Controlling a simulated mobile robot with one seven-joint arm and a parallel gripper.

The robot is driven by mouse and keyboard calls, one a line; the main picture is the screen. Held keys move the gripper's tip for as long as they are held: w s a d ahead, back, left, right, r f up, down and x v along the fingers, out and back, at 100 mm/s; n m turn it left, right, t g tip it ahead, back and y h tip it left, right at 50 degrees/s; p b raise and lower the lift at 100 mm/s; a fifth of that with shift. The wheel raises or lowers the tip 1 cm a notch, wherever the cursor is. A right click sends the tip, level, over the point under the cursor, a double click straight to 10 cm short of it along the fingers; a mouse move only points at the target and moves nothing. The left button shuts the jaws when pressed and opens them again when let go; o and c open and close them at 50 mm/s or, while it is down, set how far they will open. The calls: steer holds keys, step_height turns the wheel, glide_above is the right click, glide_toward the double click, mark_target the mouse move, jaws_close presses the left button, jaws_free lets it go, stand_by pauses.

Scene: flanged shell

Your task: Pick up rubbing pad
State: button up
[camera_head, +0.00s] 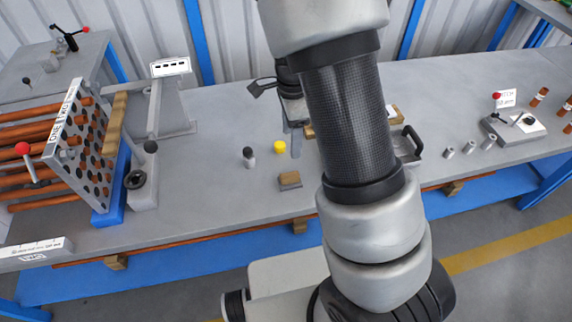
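A small block with a tan top and a grey-brown side, likely the rubbing pad (290,181), lies on the grey workbench near its front edge, left of my arm. My gripper (292,118) is above the bench behind the block, apart from it and partly hidden by my own arm. Its fingertips are too small and covered to tell whether they are open or shut.
A yellow-topped piece (280,147) and a small dark-topped cylinder (249,157) stand behind the block. A rack of copper tubes (80,150) fills the left. A dark-handled tray (411,148) and small grey cylinders (469,147) are at right. The bench front-left of the block is clear.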

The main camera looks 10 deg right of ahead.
steer(key=b, duration=0.1)
glide_toward(290, 175)
steer(key=f, duration=0.5)
steer(key=shift+w+d, duration=0.2)
steer(key=shift+w, duration=0.2)
steer(key=shift+s+a+f+b, duration=0.1)
steer(key=shift+f+b, duration=0.05)
steer(key=shift+f, duration=0.8)
steer(key=shift+s+a+f+b, duration=0.1)
steer(key=shift+s+f+b, duration=0.1)
steer(key=shift+f, duration=0.7)
steer(key=shift+s+f+b, duration=0.1)
steer(key=shift+f+b, duration=0.05)
steer(key=shift+f, duration=0.8)
steer(key=c, duration=1.2)
step_height(290, 175, up, 10)
steer(key=shift+r+p, duration=0.1)
steer(key=shift+p, duration=0.65)
